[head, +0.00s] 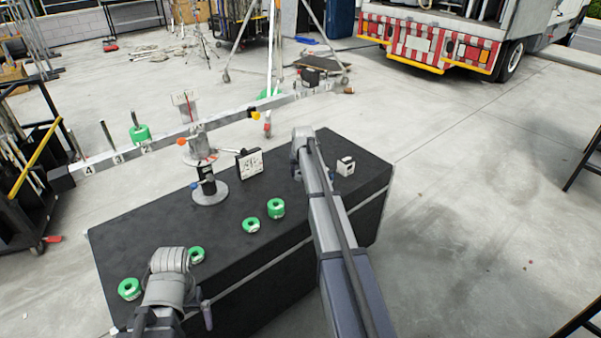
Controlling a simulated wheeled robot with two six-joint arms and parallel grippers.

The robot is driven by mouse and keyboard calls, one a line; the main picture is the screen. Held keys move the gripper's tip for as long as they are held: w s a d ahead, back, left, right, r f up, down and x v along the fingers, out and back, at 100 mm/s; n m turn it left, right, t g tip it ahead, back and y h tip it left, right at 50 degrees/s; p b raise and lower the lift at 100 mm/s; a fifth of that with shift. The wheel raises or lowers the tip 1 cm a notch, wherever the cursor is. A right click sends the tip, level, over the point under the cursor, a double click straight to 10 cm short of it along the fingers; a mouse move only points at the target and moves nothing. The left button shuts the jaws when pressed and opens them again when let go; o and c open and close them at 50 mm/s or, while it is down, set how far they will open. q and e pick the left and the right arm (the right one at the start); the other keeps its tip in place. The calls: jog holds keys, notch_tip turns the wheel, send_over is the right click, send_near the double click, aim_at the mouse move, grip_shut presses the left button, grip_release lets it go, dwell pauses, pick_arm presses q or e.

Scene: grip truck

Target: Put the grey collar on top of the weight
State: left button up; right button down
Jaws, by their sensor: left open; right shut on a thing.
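A green ring-shaped weight (140,132) sits around an upright peg on the left part of the long grey beam (105,160), near the mark 2. I cannot make out the grey collar in this view. My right gripper (301,147) is above the back edge of the black table, right of the centre stand. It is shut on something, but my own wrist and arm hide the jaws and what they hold. My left gripper (172,264) is open over the table's front left, mostly hidden by its wrist and well away from the beam.
The beam reaches past the table on the left.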

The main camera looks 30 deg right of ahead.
pick_arm(q)
notch_tip(320, 180, up, 6)
jog(key=p, duration=0.5)
jog(key=shift+r+p, duration=0.2)
jog(key=shift+p, duration=0.2)
pick_arm(e)
notch_tip(320, 180, up, 6)
jog(key=shift+r, duration=0.15)
